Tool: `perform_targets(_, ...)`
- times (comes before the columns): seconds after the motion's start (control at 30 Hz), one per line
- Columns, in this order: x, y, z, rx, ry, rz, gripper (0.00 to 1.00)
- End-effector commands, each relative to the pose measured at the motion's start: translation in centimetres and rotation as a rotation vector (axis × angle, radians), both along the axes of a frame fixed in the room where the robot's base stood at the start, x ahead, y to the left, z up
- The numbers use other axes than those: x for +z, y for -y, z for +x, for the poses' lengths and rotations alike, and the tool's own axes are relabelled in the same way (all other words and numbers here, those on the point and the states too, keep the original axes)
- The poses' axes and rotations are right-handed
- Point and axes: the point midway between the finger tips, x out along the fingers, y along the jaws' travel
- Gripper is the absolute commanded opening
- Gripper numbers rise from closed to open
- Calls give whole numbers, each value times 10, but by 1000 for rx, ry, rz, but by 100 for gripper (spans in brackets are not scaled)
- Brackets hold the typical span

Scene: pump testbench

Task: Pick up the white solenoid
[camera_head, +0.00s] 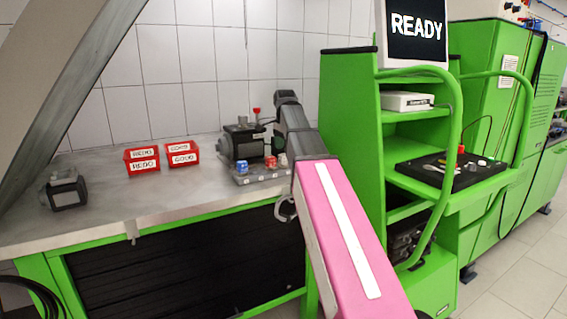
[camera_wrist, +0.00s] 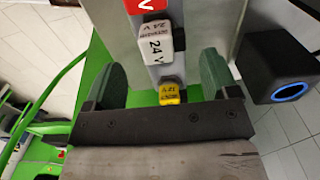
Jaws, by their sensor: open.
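The white solenoid (camera_wrist: 155,42) is a pale block marked "24 V" in the upper middle of the wrist view. It sits in a row on a grey holder (camera_wrist: 202,22), between a red solenoid (camera_wrist: 150,4) and a yellow solenoid (camera_wrist: 169,92). My gripper (camera_wrist: 160,72) is open and empty, one finger on each side of the row. In the picture the yellow solenoid lies between the fingers and the white one is just beyond their tips. I cannot tell the height gap. In the head view I cannot make out the gripper's fingers.
A black box with a blue ring (camera_wrist: 287,72) stands close to the right finger. In the head view, the bench (camera_head: 130,190) holds a pump unit (camera_head: 240,143), red labelled bins (camera_head: 143,160) and a dark grey device (camera_head: 66,190). A green cart (camera_head: 350,130) stands right of the bench.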

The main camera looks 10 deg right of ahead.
Motion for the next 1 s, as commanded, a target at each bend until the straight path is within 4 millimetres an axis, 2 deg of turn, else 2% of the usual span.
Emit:
perform_targets(0.23,-15,-2,1,0,-1,0,80)
perform_targets(0.53,-53,-6,3,0,-1,0,80)
perform_targets(0.8,-56,-6,4,0,0,0,80)
perform_targets(0.93,-56,-6,4,0,0,0,38)
perform_targets(1.0,-56,-6,4,0,0,0,38)
